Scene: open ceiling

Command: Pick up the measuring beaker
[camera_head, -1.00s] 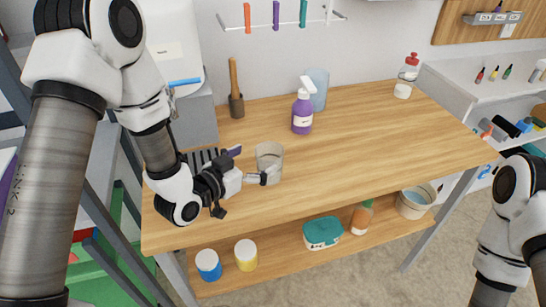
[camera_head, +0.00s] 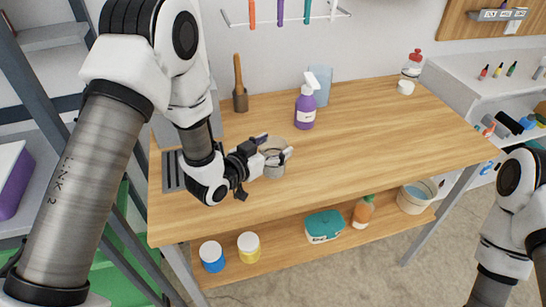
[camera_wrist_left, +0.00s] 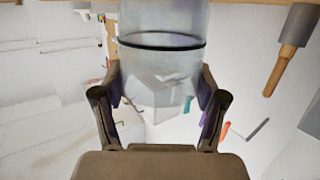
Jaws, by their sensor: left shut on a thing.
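The measuring beaker (camera_head: 273,171) is a clear, greyish cup near the left end of the wooden table. My left gripper (camera_head: 276,150) comes in from the left, with its fingers around the beaker's upper part. In the left wrist view the clear beaker (camera_wrist_left: 160,65), with a dark ring around it, sits between the two fingers of the left gripper (camera_wrist_left: 160,92). The fingers are shut on it. I cannot tell whether its base touches the table. My right arm shows at the right edge, but its gripper is out of view.
A purple spray bottle (camera_head: 305,110) and a bluish container (camera_head: 321,88) stand behind the beaker. A wooden-handled tool (camera_head: 239,85) stands at the back left. The table (camera_head: 400,150) is clear to the right. Several containers stand on the lower shelf.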

